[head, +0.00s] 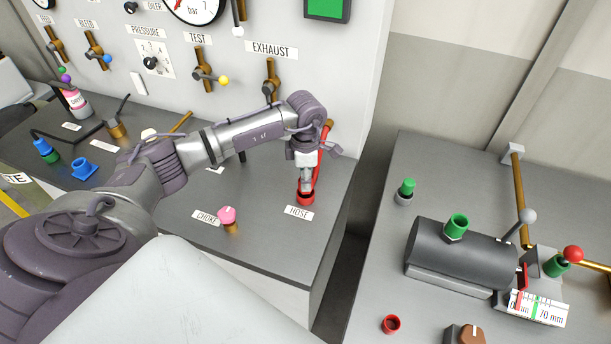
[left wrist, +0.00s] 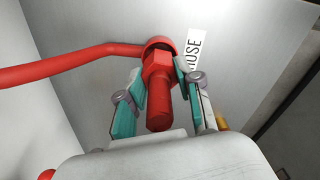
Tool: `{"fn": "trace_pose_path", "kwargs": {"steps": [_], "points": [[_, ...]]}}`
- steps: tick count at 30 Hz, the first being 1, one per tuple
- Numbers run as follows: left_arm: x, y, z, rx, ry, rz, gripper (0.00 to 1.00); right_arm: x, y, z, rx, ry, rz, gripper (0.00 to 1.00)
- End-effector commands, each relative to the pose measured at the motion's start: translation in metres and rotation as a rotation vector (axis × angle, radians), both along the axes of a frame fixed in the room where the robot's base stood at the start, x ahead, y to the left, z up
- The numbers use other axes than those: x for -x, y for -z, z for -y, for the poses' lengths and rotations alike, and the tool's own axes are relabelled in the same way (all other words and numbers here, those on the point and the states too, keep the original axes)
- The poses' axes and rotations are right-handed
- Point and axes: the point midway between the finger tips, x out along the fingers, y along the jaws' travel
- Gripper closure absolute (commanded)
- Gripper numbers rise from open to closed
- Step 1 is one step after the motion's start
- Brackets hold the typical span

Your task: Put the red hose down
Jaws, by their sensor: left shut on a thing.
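The red hose (left wrist: 80,62) shows in the left wrist view, running in from the left to a red fitting (left wrist: 157,95) between my fingers. In the head view a red part of the hose (head: 322,150) shows behind my wrist, and its red end (head: 306,197) is at the bench top beside the HOSE label (head: 298,212). My left gripper (head: 306,182) points down there; in the left wrist view its teal-padded fingers (left wrist: 160,92) flank the red fitting, shut on it. Whether the end touches the bench is hard to tell. My right gripper is not in view.
A pink CHOKE knob (head: 228,214) stands left of the hose end on the same bench. The valve panel (head: 230,30) rises behind. Across a gap, the right bench (head: 380,250) holds a dark cylinder (head: 455,255) and a red ring (head: 391,324).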

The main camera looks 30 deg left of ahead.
Motion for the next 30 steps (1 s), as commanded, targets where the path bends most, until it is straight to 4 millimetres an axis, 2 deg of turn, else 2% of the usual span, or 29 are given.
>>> {"fn": "trace_pose_path", "kwargs": {"steps": [1, 5, 6, 17, 18, 23, 30], "points": [[0.000, 0.001, 0.000, 0.000, 0.000, 0.000, 0.62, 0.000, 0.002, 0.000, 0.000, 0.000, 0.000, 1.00], [0.000, 0.001, 0.000, 0.000, 0.000, 0.000, 0.41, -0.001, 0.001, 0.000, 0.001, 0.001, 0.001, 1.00], [0.000, 0.001, 0.000, 0.000, 0.000, 0.000, 0.39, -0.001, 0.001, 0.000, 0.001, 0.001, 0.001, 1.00], [0.000, -0.005, 0.000, 0.000, 0.000, 0.000, 0.39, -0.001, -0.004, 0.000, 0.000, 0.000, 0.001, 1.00], [-0.001, -0.006, 0.000, 0.000, 0.000, 0.004, 0.39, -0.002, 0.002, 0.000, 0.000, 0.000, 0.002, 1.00], [-0.002, -0.032, 0.000, -0.001, 0.001, 0.008, 0.39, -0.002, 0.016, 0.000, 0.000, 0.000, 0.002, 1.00], [-0.002, -0.085, 0.000, 0.000, 0.000, 0.006, 0.39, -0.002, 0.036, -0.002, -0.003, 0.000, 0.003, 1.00]]}}
